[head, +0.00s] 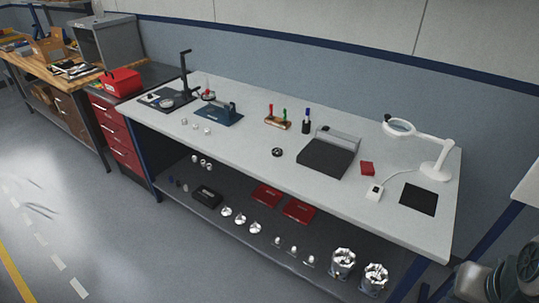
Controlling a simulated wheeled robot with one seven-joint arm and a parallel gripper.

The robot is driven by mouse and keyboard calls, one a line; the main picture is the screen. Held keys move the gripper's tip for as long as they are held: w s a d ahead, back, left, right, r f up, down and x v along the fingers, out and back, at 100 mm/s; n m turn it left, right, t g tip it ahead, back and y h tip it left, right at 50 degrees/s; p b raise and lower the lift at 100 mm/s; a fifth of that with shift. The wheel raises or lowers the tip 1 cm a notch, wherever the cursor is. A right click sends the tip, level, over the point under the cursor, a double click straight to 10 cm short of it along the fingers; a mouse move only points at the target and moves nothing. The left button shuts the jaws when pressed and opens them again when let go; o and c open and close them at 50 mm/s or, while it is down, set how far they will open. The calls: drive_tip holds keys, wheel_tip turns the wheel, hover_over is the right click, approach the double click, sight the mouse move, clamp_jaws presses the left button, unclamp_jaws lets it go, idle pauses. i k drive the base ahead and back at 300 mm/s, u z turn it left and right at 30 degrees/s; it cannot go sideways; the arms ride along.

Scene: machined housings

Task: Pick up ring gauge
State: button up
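A small dark round piece with a lighter centre (277,152) lies flat on the pale bench top, left of the dark grey box; it looks like a ring gauge, but it is too small to be sure. Several small silver round pieces (196,124) lie near the left part of the bench, in front of the blue stand; I cannot tell if any is a ring. I see no gripper fingers in the head view.
The bench top (235,148) is clear around the dark round piece. A marker rack (278,123) stands behind. The lower shelf holds silver parts and red trays (299,211).

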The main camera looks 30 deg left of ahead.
sight(275, 152)
drive_tip(key=u, duration=0.85)
drive_tip(key=i, duration=0.8)
drive_tip(key=u, duration=1.85)
drive_tip(key=i, duration=1.9)
drive_tip(key=z, duration=3.35)
